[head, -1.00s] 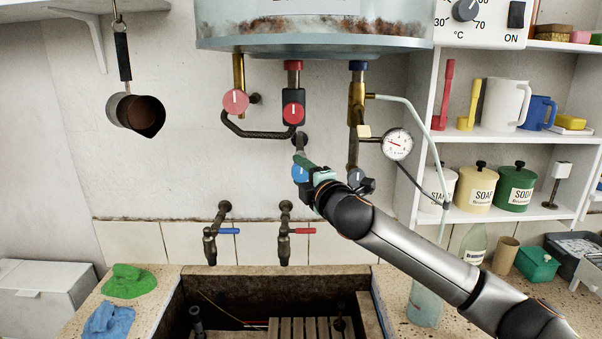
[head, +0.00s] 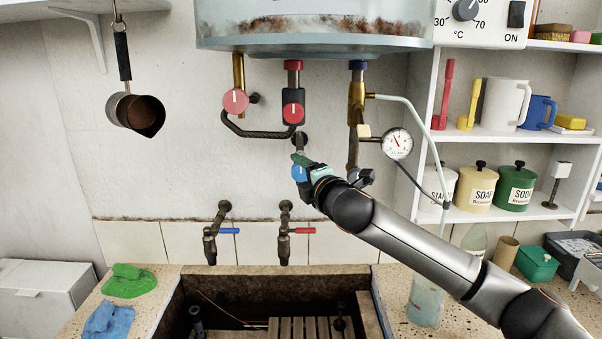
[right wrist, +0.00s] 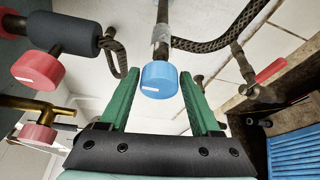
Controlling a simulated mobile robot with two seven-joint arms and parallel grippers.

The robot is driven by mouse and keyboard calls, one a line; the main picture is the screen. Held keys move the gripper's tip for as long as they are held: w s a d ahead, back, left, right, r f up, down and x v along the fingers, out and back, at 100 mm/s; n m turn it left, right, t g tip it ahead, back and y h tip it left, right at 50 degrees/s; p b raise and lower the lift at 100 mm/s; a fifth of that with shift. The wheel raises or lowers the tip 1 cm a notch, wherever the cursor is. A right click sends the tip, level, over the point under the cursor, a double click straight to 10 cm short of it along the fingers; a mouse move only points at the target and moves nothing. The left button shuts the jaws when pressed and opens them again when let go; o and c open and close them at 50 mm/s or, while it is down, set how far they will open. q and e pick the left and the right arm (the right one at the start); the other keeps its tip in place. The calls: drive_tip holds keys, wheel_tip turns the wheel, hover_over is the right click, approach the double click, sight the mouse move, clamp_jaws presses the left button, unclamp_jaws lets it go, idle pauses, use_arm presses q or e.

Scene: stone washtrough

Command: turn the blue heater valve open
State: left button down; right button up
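The blue heater valve (head: 299,173) is a round blue knob at the lower end of a pipe under the heater tank. In the right wrist view the blue knob (right wrist: 160,80) shows a short white mark on its face. My right gripper (head: 304,165) is at the knob, partly covering it in the head view. In the right wrist view its two green fingers are apart, with the knob between their tips; a gap shows on each side, and I see no firm contact. My left gripper is not in view.
Red knobs (head: 236,102) and a pressure gauge (head: 397,144) hang close by under the tank (head: 310,25). Two taps (head: 285,235) stick out below, above the stone trough (head: 160,310). A shelf (head: 545,135) with canisters stands right of my arm.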

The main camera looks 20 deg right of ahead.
drive_tip(key=shift+o, duration=1.2)
drive_tip(key=s+d+b, duration=0.1)
drive_tip(key=s+b, duration=0.1)
drive_tip(key=s, duration=1)
drive_tip(key=shift+s+d+r+b, duration=0.2)
drive_tip(key=shift+s+r+b, duration=0.1)
drive_tip(key=shift+r, duration=0.15)
drive_tip(key=shift+w, duration=0.1)
